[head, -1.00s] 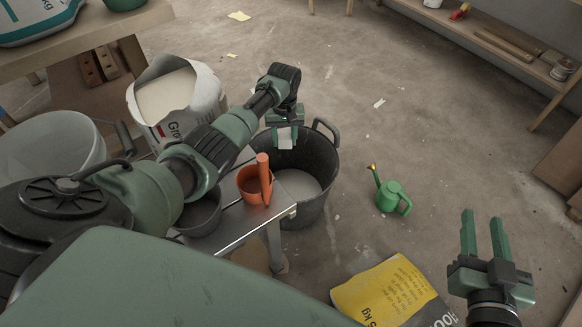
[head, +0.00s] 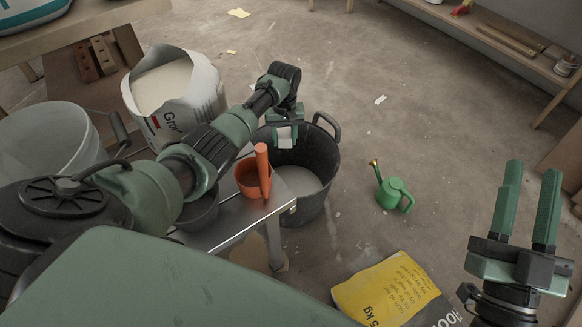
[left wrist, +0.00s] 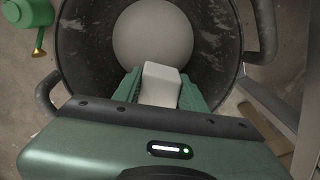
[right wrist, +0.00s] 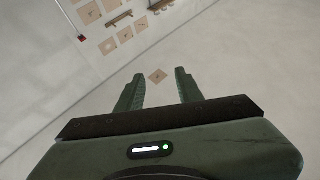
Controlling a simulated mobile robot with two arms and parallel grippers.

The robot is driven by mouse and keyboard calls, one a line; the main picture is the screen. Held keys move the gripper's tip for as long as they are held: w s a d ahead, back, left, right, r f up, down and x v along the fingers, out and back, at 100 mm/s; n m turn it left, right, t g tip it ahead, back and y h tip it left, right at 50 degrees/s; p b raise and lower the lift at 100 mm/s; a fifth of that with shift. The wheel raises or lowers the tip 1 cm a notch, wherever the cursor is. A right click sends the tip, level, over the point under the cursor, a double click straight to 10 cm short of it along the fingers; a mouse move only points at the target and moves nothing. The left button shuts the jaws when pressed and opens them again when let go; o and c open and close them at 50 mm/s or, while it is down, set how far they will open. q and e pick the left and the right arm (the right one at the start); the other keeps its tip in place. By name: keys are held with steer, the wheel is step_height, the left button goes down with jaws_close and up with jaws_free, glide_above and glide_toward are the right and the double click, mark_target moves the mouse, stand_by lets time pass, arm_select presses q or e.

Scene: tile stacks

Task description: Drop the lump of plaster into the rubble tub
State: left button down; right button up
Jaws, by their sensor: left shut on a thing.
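The lump of plaster (head: 285,137) is a pale white block. My left gripper (left wrist: 160,92) is shut on it; the lump (left wrist: 160,84) shows between the fingers in the left wrist view. The rubble tub (head: 318,160) is a black round tub with two handles, standing on the floor. In the left wrist view the tub (left wrist: 225,50) lies below the lump, with a pale grey round patch at its bottom. The lump is over the tub's opening. My right gripper (head: 528,205) is open and empty at the right, away from the tub.
A metal-edged bench (head: 235,228) with an orange pot (head: 248,178) stands left of the tub. An open white bag (head: 180,95) and a pale bucket (head: 45,140) are further left. A green watering can (head: 394,194) and a yellow bag (head: 385,290) lie on the right floor.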

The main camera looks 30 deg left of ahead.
arm_select(q)
steer(key=c, duration=0.7)
jaws_free()
steer(key=shift+r, duration=0.25)
step_height(320, 180, up, 4)
steer(key=shift+p, duration=1.2)
step_height(320, 180, up, 3)
steer(key=shift+r+p, duration=0.15)
steer(key=shift+p, duration=0.55)
arm_select(e)
step_height(320, 180, down, 16)
steer(key=d+g+h, duration=0.2)
steer(key=g+h, duration=0.1)
steer(key=g, duration=0.6)
steer(key=shift+d+f+g, duration=0.15)
steer(key=shift+f+g, duration=0.1)
steer(key=shift+g, duration=0.15)
